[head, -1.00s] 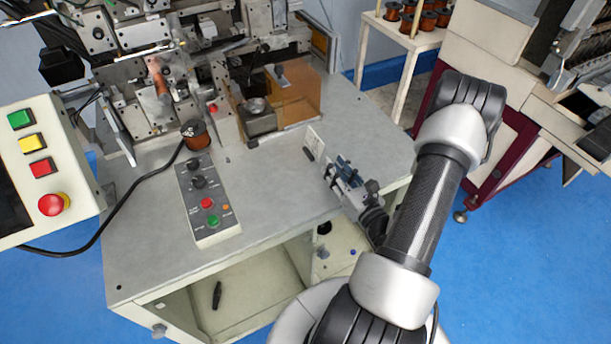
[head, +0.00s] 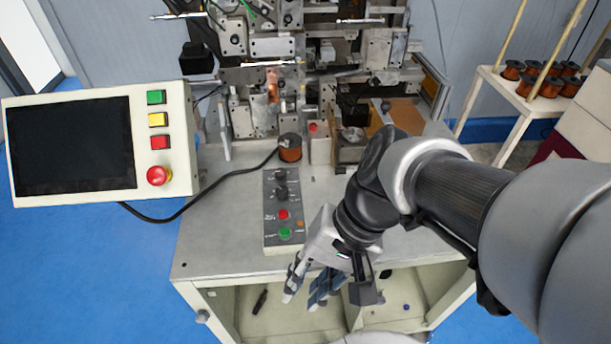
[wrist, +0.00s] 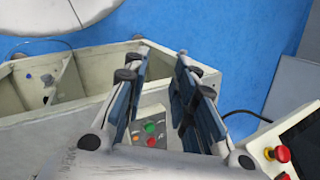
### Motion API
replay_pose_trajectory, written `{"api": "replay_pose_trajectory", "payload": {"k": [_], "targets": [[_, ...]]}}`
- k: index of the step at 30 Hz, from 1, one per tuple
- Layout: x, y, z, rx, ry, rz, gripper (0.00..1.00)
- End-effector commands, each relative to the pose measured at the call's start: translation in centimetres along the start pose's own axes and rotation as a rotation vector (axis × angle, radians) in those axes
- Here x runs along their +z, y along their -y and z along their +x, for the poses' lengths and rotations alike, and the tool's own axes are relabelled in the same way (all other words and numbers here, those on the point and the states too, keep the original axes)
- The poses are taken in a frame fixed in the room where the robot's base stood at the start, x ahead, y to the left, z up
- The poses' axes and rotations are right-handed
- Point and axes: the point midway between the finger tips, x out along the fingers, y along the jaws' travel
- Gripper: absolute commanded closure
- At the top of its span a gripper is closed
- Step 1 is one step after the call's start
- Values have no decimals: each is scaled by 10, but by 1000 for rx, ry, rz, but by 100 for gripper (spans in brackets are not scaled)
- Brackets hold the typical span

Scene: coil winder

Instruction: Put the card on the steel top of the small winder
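The small winder's steel top (head: 225,225) is the grey tabletop that carries the winding machine. My gripper (head: 301,301) is over the front edge of this top, fingers pointing down and toward the viewer. In the wrist view my gripper (wrist: 160,65) has its two blue-padded fingers apart with nothing between them. No card can be made out now. The spot on the top where a small white upright piece stood a second ago is hidden behind my arm in the head view.
A control box (head: 283,215) with buttons lies on the top, beside a copper spool (head: 290,148). A screen panel (head: 75,145) stands at left, its black cable crossing the top. Bare steel lies left of the control box. An open cabinet (head: 250,300) is below.

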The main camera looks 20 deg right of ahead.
Motion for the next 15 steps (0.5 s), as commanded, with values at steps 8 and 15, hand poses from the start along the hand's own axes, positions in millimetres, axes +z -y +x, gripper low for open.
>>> {"api": "replay_pose_trajectory", "payload": {"k": [8,15], "targets": [[-15,-15,-55,277,-405,-491,75],[-20,-15,-70,323,-489,-575,75]]}}
